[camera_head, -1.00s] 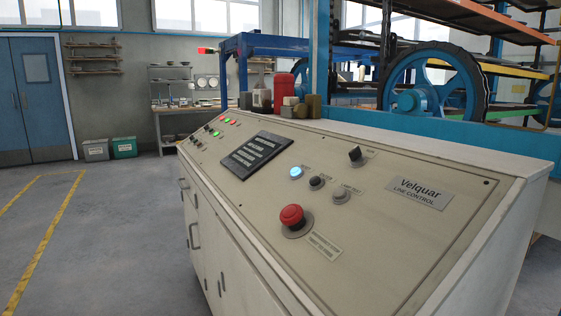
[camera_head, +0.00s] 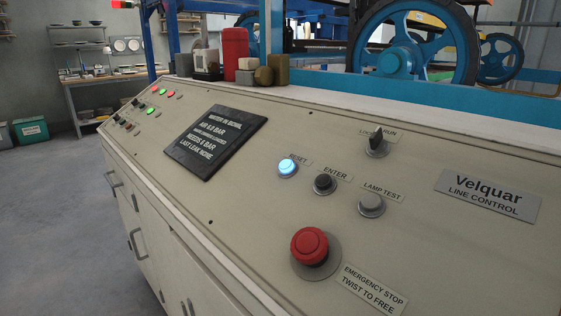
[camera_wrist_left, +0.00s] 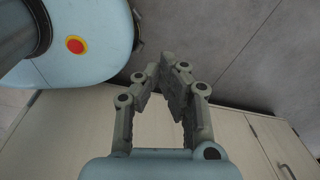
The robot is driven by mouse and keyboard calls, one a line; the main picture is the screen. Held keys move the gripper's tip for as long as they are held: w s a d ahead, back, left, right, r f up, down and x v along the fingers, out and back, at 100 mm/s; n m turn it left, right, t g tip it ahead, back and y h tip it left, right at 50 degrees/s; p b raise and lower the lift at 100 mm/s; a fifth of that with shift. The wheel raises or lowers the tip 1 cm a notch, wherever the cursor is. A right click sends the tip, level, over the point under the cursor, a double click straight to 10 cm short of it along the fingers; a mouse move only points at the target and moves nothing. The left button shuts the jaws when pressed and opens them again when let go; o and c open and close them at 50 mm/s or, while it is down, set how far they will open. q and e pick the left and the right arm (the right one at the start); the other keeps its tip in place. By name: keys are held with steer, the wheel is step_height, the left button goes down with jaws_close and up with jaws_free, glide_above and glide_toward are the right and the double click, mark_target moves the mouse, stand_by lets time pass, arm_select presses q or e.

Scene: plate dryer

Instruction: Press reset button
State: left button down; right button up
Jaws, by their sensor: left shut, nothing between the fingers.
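The reset button (camera_head: 288,168) glows light blue-white on the sloped cream control panel (camera_head: 350,150), under a small RESET label. The black ENTER button (camera_head: 324,184) and the grey LAMP TEST button (camera_head: 371,205) sit to its right. The red emergency stop (camera_head: 309,246) is below it on a grey disc. My left gripper (camera_wrist_left: 165,84) shows only in the left wrist view, shut with nothing between its fingers, in front of pale cabinet panels. The reset button does not show there. My right gripper is in neither view.
A dark display (camera_head: 215,142) lies left of the buttons, with small lit indicators (camera_head: 158,92) beyond. A selector switch (camera_head: 376,143) sits at the upper right. A red canister (camera_head: 235,55) and small blocks stand behind the panel. Open grey floor (camera_head: 50,220) lies at left.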

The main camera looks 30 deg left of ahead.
arm_select(q)
steer(key=w+a+r+n+t+p, duration=0.1)
steer(key=w+r+t+p, duration=0.35)
steer(key=w+r, duration=1.4)
steer(key=w+d+r+n+t+h+p, duration=0.1)
steer(key=w+r+n+t+p, duration=0.1)
steer(key=w+r, duration=0.8)
steer(key=w+d+r+n+t+h+p, duration=0.1)
steer(key=w+r+n+t+p, duration=0.2)
steer(key=w+r, duration=0.8)
steer(key=w+r+n+t+h+p, duration=0.1)
steer(key=w+r+t+p, duration=0.3)
steer(key=r, duration=2.3)
steer(key=w+n, duration=0.1)
steer(key=w, duration=0.5)
steer(key=shift+w+d+t+h+p, duration=0.15)
steer(key=shift+d+t+h+p, duration=0.2)
steer(key=shift+d+h+p, duration=0.05)
